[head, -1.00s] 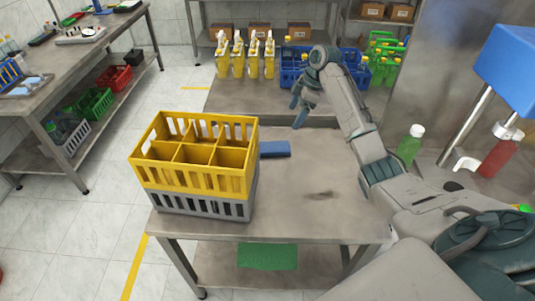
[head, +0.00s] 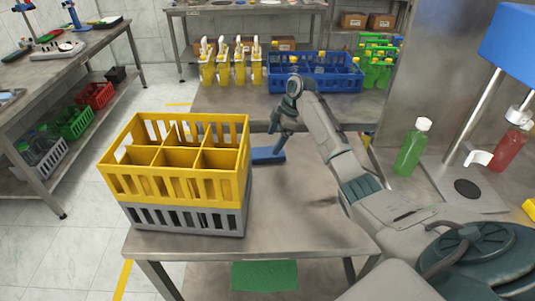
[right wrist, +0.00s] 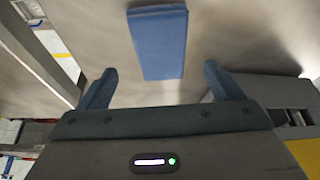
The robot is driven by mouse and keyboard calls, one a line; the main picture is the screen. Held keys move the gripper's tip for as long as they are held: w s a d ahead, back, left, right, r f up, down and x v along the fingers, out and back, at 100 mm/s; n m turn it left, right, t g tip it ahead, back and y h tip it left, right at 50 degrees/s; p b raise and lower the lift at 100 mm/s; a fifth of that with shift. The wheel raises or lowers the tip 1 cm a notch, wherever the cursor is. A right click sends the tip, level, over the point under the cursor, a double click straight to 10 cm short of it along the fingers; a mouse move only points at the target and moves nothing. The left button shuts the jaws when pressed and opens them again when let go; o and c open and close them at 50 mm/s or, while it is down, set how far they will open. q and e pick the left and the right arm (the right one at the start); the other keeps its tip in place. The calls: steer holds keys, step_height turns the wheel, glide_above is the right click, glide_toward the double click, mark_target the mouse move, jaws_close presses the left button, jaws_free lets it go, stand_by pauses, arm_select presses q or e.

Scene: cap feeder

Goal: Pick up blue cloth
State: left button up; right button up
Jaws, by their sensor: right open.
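The blue cloth (head: 268,156) is a flat folded rectangle on the metal table, just right of the yellow crate. My right gripper (head: 281,143) is over the cloth in the head view, pointing down. In the right wrist view, the cloth (right wrist: 158,42) lies ahead of my right gripper (right wrist: 159,74), centred between its two blue fingers. The fingers are wide apart and empty, and the cloth is clear of both. My left gripper is not in view.
A yellow divided crate (head: 186,185) sits on a grey crate (head: 180,219) at the table's left. A green bottle (head: 412,147) stands at right. A blue crate (head: 316,74) and yellow bottles (head: 223,66) stand behind. The table front (head: 300,220) is clear.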

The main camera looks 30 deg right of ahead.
mark_target(268, 151)
steer(key=shift+p+x, duration=0.75)
steer(key=shift+x, duration=1.9)
steer(key=shift+d, duration=0.1)
steer(key=c, duration=1.1)
